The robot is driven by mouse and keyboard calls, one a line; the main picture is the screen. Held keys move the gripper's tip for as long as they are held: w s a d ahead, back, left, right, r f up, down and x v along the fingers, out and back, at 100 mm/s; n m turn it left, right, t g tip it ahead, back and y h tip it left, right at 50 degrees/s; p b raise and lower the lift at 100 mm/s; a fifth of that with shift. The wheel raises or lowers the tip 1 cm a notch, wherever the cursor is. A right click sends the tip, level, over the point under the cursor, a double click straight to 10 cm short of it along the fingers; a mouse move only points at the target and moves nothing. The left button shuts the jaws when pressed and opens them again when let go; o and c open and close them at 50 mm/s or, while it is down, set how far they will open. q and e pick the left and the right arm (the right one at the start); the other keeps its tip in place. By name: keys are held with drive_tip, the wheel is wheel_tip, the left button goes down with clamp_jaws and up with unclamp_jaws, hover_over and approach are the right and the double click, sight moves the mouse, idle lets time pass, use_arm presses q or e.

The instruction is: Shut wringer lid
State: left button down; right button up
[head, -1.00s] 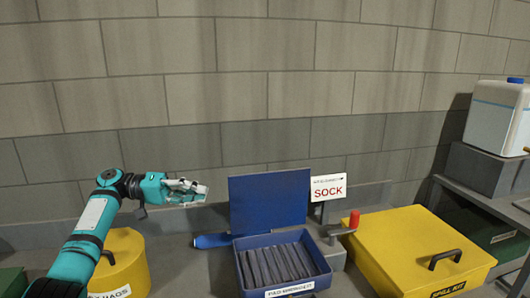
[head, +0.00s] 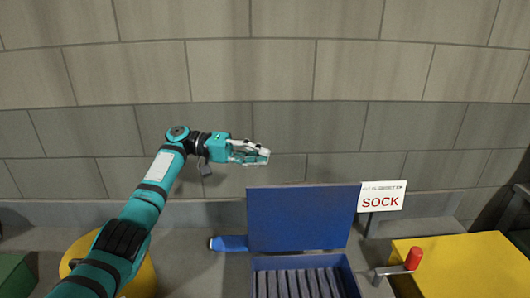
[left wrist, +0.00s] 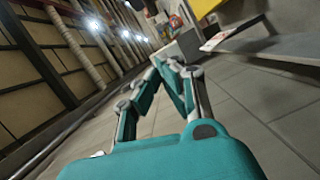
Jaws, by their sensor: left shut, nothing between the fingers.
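The wringer is a blue box (head: 256,268) with grey ribbed slats (head: 298,284) inside, at the bottom of the head view. Its blue lid (head: 302,219) stands open and upright at the back of the box. A red-knobbed crank (head: 413,259) is at its right. My left gripper (head: 264,155) is shut and empty, above and a little left of the lid's top edge, apart from it. In the left wrist view the closed fingers (left wrist: 170,66) point toward blurred floor and shelving. My right gripper is not in view.
A white sign reading SOCK (head: 382,196) stands right of the lid. A yellow box (head: 470,262) is at the right. A yellow container (head: 140,277) is partly behind my left arm. A blue cylinder (head: 229,243) lies left of the lid. A block wall (head: 330,75) stands behind.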

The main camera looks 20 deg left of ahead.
use_arm(q)
drive_tip(key=s+d+f+p, duration=0.1)
drive_tip(key=s+d+p, duration=0.1)
drive_tip(key=d+p, duration=0.3)
drive_tip(key=d, duration=0.4)
drive_tip(key=shift+f, duration=0.3)
drive_tip(key=shift+s, duration=0.1)
